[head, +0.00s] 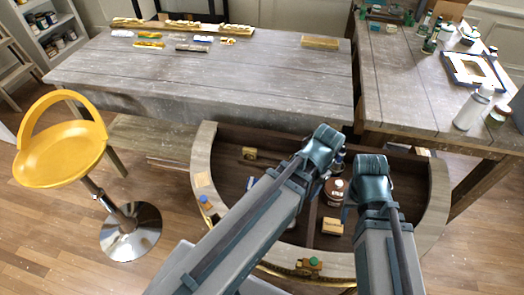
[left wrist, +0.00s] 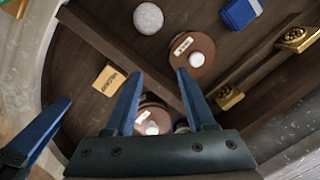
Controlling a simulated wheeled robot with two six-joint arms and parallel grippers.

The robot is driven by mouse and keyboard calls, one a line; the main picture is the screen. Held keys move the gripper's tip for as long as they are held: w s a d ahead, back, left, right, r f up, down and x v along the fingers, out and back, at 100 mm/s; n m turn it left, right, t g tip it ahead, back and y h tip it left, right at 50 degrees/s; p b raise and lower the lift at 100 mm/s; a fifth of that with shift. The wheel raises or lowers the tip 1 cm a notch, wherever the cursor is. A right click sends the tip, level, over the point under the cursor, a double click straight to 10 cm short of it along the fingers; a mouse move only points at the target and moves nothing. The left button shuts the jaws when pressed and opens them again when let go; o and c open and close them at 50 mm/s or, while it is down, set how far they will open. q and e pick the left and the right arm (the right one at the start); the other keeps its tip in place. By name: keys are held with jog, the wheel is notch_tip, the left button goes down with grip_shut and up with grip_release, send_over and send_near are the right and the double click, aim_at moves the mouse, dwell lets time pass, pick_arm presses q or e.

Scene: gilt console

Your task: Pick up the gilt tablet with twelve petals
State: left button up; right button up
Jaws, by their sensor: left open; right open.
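A square gilt tablet (head: 249,153) lies in the back left of the curved drawer in the head view. In the left wrist view, two gilt tablets with round flower emblems lie at the right: one farther up (left wrist: 298,38), one nearer the middle (left wrist: 228,97). The petals are too small to count. My left gripper (left wrist: 160,72) is open over the drawer, beside the tablets, its fingers on either side of empty space near brown jars. My right gripper (head: 347,208) is open over the drawer's right part; its fingers are partly hidden, and one blue finger shows at the left wrist view's left edge.
The drawer holds dividers, a brown jar (head: 335,190), a labelled wooden block (head: 332,227), a white round stone (left wrist: 148,18) and a blue box (left wrist: 238,14). A grey table (head: 220,75) stands behind; a cluttered table (head: 420,110) stands right. A yellow stool (head: 60,152) stands left.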

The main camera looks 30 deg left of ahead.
pick_arm(q)
jog(key=w+a+r+m+p, duration=0.1)
jog(key=w+a+r+m, duration=0.1)
jog(key=w+a, duration=0.35)
jog(key=w+a+r+m+p, duration=0.2)
jog(key=w+a+m, duration=0.15)
jog(key=a, duration=0.35)
pick_arm(e)
notch_tip(320, 180, up, 6)
jog(key=p, duration=0.2)
pick_arm(q)
jog(key=m+h+b, duration=0.1)
jog(key=m+b, duration=0.3)
jog(key=b, duration=0.4)
send_over(250, 149)
jog(key=f, duration=0.6)
jog(key=shift+s+f, duration=0.35)
jog(key=f+b, duration=0.1)
jog(key=b, duration=0.1)
jog(key=f+b, duration=0.3)
jog(key=f, duration=0.1)
jog(key=shift+w+f+b, duration=0.25)
jog(key=shift+w+b, duration=0.1)
jog(key=shift+b, duration=0.05)
pick_arm(e)
notch_tip(250, 149, down, 14)
pick_arm(q)
jog(key=shift+r, duration=0.1)
pick_arm(e)
jog(key=shift+r, duration=0.1)
